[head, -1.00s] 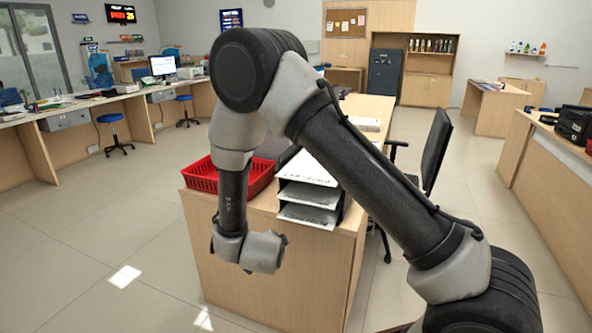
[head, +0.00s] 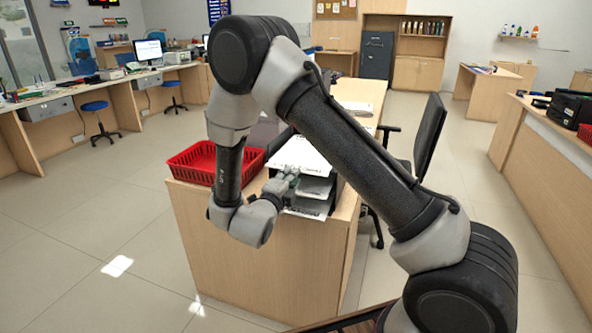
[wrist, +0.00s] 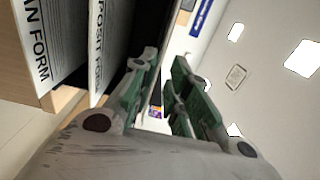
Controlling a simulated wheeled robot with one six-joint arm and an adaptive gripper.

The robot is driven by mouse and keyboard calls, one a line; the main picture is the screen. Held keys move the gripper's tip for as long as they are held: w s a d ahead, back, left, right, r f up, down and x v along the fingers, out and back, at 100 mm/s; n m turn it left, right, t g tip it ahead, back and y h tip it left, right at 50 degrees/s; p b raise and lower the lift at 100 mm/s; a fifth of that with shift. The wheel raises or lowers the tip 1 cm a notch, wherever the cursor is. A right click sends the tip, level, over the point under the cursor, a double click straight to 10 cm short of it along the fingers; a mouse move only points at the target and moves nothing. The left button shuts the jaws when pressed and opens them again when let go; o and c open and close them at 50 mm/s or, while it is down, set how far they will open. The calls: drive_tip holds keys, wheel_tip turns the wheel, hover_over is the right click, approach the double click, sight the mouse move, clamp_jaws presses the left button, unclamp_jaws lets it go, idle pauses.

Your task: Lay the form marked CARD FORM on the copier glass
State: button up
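A dark paper rack with white forms (head: 303,152) stands at the near end of the wooden desk. In the wrist view, one sheet reads "...AN FORM" (wrist: 36,50) and another "...POSIT FORM" (wrist: 97,45). I cannot read CARD FORM on any sheet. My gripper (head: 288,177) is at the rack's front left edge, close to the upper sheets; contact cannot be told. I cannot make out the copier glass for certain.
A red basket (head: 190,165) sits left of the rack on the desk (head: 250,265). A black office chair (head: 428,135) stands right of the desk. A counter with black devices (head: 570,108) runs along the right. Open floor (head: 80,235) lies at the left.

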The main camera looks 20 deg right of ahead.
sight(295, 163)
drive_tip(key=shift+x, duration=2.45)
clamp_jaws()
wheel_tip(295, 163, up, 3)
drive_tip(key=shift+f, duration=0.2)
drive_tip(key=s+a+r, duration=0.5)
drive_tip(key=s+a, duration=0.3)
drive_tip(key=s, duration=0.3)
drive_tip(key=shift+s, duration=0.2)
drive_tip(key=shift+a, duration=0.15)
